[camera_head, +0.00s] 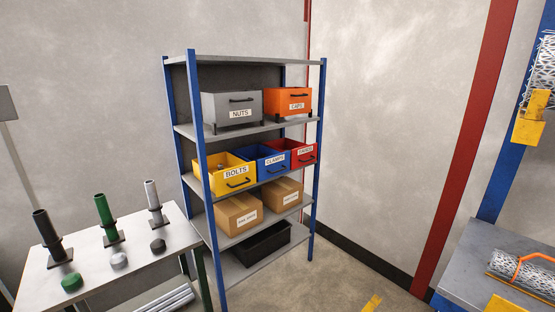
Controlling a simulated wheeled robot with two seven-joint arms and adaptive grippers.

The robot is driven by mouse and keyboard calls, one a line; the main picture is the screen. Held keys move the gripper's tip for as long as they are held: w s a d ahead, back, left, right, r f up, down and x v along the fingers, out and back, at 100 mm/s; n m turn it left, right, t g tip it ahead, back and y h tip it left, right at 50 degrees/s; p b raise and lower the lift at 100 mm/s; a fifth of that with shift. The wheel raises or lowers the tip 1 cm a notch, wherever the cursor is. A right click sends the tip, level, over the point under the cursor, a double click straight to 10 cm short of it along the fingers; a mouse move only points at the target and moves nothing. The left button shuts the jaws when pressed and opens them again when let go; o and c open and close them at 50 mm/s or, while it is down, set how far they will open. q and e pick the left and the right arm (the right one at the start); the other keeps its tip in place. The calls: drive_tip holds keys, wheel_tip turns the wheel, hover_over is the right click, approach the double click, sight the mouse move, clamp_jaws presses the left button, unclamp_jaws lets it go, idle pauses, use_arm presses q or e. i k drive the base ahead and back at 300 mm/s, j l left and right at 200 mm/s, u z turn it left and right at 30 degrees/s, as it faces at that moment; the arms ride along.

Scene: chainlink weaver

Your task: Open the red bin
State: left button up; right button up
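The red bin (298,159) sits at the right end of a middle shelf, beside the blue bin. It has a white label too small to read surely and a dark handle on its front. Neither of my grippers is in view.
The same shelf holds a blue bin (276,172) and a yellow BOLTS bin (216,184). A grey NUTS bin (217,105) and an orange bin (282,103) stand above. Workbenches stand left (93,271) and right (475,262). Floor is free before the rack's right side.

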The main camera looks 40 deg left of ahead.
sight(301, 154)
drive_tip(key=u, duration=0.95)
